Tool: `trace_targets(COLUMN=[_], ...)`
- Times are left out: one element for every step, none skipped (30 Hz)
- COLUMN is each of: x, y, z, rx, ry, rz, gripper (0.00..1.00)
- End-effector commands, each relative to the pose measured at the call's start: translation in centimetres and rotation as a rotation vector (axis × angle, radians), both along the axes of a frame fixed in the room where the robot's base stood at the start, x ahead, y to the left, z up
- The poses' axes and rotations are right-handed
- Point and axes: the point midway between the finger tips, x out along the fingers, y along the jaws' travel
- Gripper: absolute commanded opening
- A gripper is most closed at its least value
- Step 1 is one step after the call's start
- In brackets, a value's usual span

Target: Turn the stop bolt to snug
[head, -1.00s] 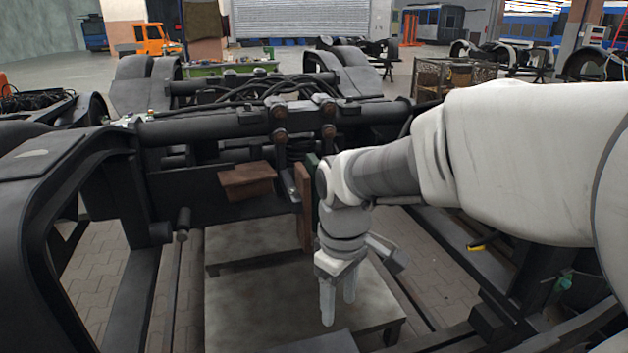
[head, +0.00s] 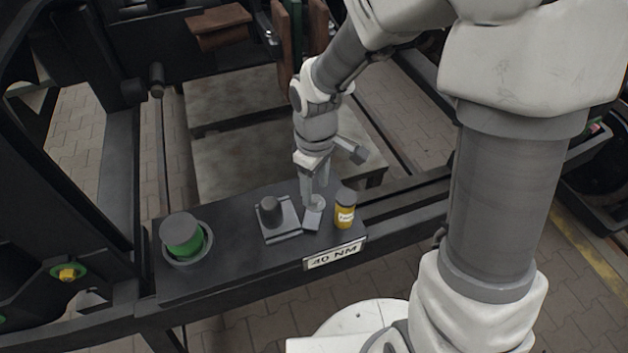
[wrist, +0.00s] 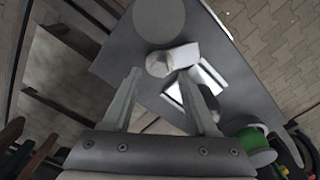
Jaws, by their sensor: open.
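My gripper (head: 316,188) is open and points down over the dark shelf, with nothing between its fingers. In the wrist view its two fingertips (wrist: 161,80) are spread apart. A small light-grey piece with a rounded, faceted head (head: 314,207) is just below the fingers; the head also shows just beyond the fingertips in the wrist view (wrist: 158,64). I cannot tell whether the fingers touch it. A yellow bolt-like head in a green ring (head: 68,273) sits on the dark frame at left, far from my gripper. I cannot tell for certain which part is the stop bolt.
The shelf (head: 215,275) carries a "40 NM" plate (head: 335,254), a green-sided cylinder (head: 183,236) in a round holder, a grey block with a dark peg (head: 271,212), and a yellow bottle (head: 346,209) close right of my gripper. Dark frame beams surround it.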

Motion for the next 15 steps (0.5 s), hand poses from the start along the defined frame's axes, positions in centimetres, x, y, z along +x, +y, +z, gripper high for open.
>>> trace_targets(x=[-0.1, 0.0, 0.0, 0.0, 0.0, 0.0, 0.0, 0.0, 0.0, 0.0, 0.0, 0.0, 0.0, 0.0, 0.0], y=[0.0, 0.0, 0.0, 0.0, 0.1, 0.1, 0.0, 0.0, 0.0, 0.0, 0.0, 0.0, 0.0, 0.0, 0.0], z=[-1.0, -1.3, -1.7, -2.0, -2.2, -2.4, -2.5, -2.6, -2.7, -2.8, -2.8, -2.8, -2.8, -2.8, -2.7], rx=[0.0, -0.001, -0.001, 0.0, 0.0, 0.0, 0.0, 0.0, 0.0, 0.0, 0.0, 0.0, -0.001, -0.001, -0.001], ry=[0.003, 0.002, 0.002, 0.001, 0.0, 0.0, 0.0, 0.0, 0.0, 0.0, 0.0, 0.0, -0.001, -0.001, -0.001], rz=[0.001, 0.001, 0.001, 0.0, 0.0, 0.0, 0.0, 0.0, 0.0, 0.0, 0.0, 0.0, 0.0, 0.0, 0.0], gripper=[0.59, 0.59, 0.59, 0.59, 0.59, 0.59, 0.59, 0.59, 0.59, 0.59, 0.59, 0.59, 0.59, 0.59, 0.59])
